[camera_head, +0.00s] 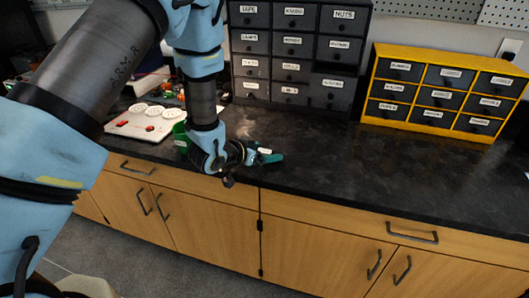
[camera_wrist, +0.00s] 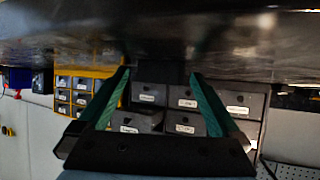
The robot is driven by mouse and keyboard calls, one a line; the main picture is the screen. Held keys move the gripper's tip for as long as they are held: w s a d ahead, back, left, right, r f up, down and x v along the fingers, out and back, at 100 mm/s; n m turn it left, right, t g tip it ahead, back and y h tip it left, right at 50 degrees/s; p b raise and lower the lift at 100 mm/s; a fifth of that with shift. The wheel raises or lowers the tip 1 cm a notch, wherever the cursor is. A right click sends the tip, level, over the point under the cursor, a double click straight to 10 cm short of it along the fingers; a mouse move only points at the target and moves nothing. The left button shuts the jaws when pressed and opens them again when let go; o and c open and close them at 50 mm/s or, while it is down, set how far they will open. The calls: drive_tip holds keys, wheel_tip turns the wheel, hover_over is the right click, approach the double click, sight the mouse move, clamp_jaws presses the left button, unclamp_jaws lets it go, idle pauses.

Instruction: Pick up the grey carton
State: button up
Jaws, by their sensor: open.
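My gripper (camera_head: 268,156) is low over the front part of the black countertop (camera_head: 330,155), its teal fingers pointing right in the head view. In the wrist view my gripper (camera_wrist: 162,75) shows two teal fingers spread apart, with nothing clearly held. That view is upside down, with the dark counter along the top. A dark blocky shape (camera_wrist: 172,73) shows between the fingertips; I cannot tell whether it is the grey carton or part of the drawer cabinet behind. No grey carton can be made out clearly in the head view.
A grey drawer cabinet (camera_head: 292,48) with labels stands at the back, a yellow-framed one (camera_head: 440,90) to its right. A white board with round discs (camera_head: 145,121) and a green object (camera_head: 181,136) lie left of my wrist. The counter's right front is clear.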

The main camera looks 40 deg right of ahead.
drive_tip(key=shift+c, duration=0.3)
drive_tip(key=c, duration=1.3)
